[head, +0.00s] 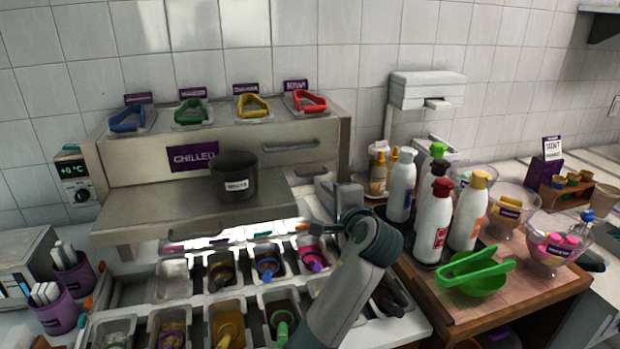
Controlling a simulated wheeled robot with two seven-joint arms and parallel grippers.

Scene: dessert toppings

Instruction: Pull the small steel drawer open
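The steel chilled cabinet (130,168) stands against the tiled wall, with a purple CHILLED label on its front. A small steel drawer front (310,168) shows at the cabinet's right end, partly hidden by my gripper. A dark bar handle (290,146) runs across the steel face just above it.
A black pot (235,178) stands on the steel shelf (150,215) left of my gripper. Topping tubs (227,325) with coloured scoops fill the counter below. Sauce bottles (434,225) and a green bowl (483,281) crowd the wooden board at right.

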